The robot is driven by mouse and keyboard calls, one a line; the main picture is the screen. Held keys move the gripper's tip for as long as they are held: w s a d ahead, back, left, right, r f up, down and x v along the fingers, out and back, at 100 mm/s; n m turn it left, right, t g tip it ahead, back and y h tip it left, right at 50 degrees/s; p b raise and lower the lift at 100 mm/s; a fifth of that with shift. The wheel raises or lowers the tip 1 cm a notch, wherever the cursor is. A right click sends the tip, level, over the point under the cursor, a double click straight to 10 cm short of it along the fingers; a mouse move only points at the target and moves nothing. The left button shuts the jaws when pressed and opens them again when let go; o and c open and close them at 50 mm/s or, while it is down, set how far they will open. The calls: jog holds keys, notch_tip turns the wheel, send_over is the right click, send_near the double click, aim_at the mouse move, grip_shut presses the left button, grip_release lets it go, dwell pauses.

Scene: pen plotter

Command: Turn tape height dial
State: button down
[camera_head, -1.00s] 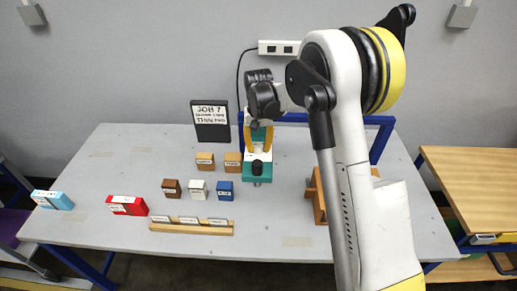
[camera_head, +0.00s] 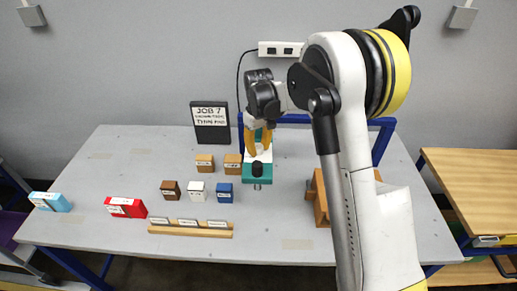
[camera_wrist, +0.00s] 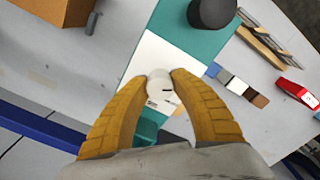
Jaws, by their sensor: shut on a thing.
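The tape height dial (camera_wrist: 160,86) is a small white round knob with a dark mark, seen in the wrist view on the white plate (camera_wrist: 152,60) of the plotter's teal carriage (camera_wrist: 185,25). My gripper (camera_wrist: 160,84) has its two yellow fingers closed on either side of the dial, tips touching it. In the head view, my gripper (camera_head: 256,150) points down over the teal and white carriage (camera_head: 258,174), and its fingers hide the dial there. A dark cylinder (camera_wrist: 212,10) stands on the teal part beyond the dial.
A black job card (camera_head: 211,122) stands behind. Brown, white and blue blocks (camera_head: 197,190) and a wooden rack (camera_head: 190,230) lie to the left, with red (camera_head: 126,207) and light-blue (camera_head: 50,202) boxes farther left. A wooden stand (camera_head: 318,198) is at right.

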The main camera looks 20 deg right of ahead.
aim_at(258, 146)
dwell(0.4)
jog(key=c, duration=1)
grip_release()
notch_tip(258, 146, up, 12)
